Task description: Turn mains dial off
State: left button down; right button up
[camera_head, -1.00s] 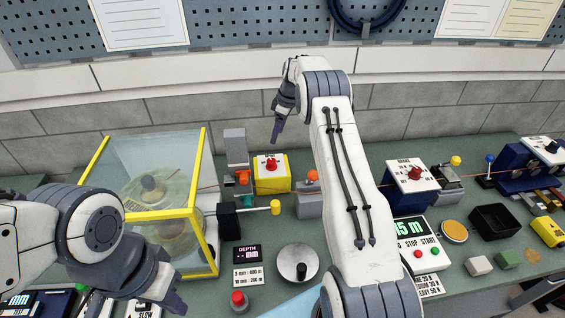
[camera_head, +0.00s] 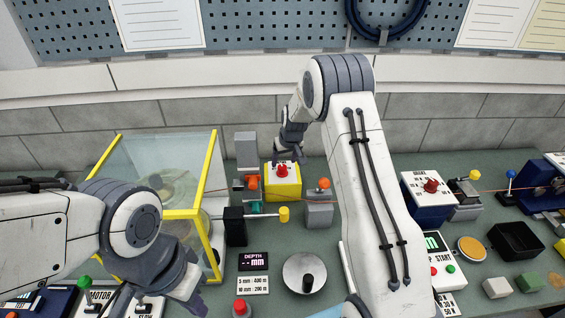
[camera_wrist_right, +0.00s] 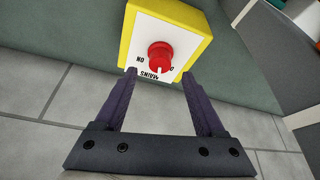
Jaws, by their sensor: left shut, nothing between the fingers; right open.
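The mains dial (camera_head: 283,170) is a red knob on the white top of a yellow box (camera_head: 283,190) at the back of the bench. My left gripper (camera_head: 190,300) is shut and empty at the front left.
A yellow-framed clear guard (camera_head: 207,190) stands left of the yellow box. A lever with a yellow knob (camera_head: 284,214) and an orange-knobbed post (camera_head: 323,184) are close by. Another box with a red dial (camera_head: 431,186) stands right of my right arm. A grey crank disc (camera_head: 305,272) lies in front.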

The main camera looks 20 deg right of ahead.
aim_at(282, 167)
jog(key=shift+p+x, duration=0.55)
jog(key=shift+x, duration=1.55)
